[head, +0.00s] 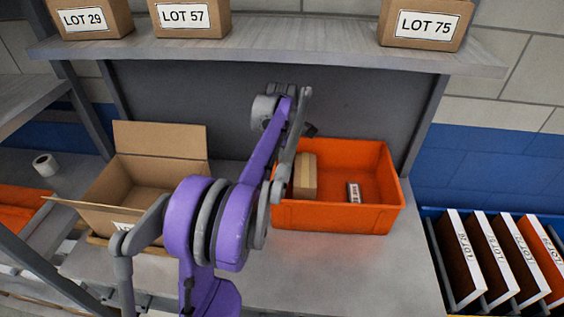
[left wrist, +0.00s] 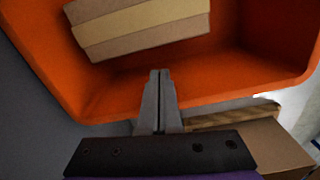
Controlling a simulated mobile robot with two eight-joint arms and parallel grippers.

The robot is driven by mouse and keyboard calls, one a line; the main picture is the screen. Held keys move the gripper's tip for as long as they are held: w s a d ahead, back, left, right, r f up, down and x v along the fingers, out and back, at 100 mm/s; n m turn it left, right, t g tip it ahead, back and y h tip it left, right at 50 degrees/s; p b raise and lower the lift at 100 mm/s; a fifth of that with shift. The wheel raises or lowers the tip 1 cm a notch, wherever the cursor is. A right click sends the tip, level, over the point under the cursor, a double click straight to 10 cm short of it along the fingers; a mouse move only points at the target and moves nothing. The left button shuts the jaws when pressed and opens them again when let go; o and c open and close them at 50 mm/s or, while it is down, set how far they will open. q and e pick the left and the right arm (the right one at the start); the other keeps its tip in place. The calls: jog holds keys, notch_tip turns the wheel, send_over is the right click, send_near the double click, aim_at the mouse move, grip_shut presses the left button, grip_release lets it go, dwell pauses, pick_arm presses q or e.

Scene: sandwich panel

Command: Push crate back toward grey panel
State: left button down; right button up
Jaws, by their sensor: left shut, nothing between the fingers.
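The orange crate (head: 335,218) sits on the grey shelf, in front of the upright grey panel (head: 365,105). It holds a tan-striped cardboard box (head: 305,175) and a small labelled item (head: 354,192). My purple left arm crosses in front of the crate's left side in the head view and hides part of it. In the left wrist view my left gripper (left wrist: 160,74) is shut and empty. Its fingertips overlap the crate's orange wall (left wrist: 95,85), below the striped box (left wrist: 140,25); I cannot tell whether they touch. My right gripper is not in view.
An open cardboard box (head: 160,140) stands left of the crate. A shelf above (head: 290,55) carries several LOT boxes. A blue bin of upright labelled panels (head: 490,260) is at the right. The shelf surface (head: 350,275) in front of the crate is clear.

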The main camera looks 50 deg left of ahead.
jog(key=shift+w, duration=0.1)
pick_arm(q)
jog(key=shift+a, duration=0.1)
jog(key=shift+s+a, duration=0.65)
jog(key=shift+a, duration=0.25)
jog(key=shift+w+d, duration=0.1)
jog(key=shift+d, duration=0.05)
notch_tip(320, 180, up, 5)
jog(key=shift+w+d+r, duration=0.1)
jog(key=shift+d+r, duration=0.05)
jog(key=s+a, duration=0.5)
jog(key=a, duration=0.3)
jog(key=s+a+b, duration=0.1)
jog(key=s+a, duration=0.5)
jog(key=a, duration=0.3)
jog(key=shift+s+a, duration=0.15)
jog(key=shift+a, duration=0.1)
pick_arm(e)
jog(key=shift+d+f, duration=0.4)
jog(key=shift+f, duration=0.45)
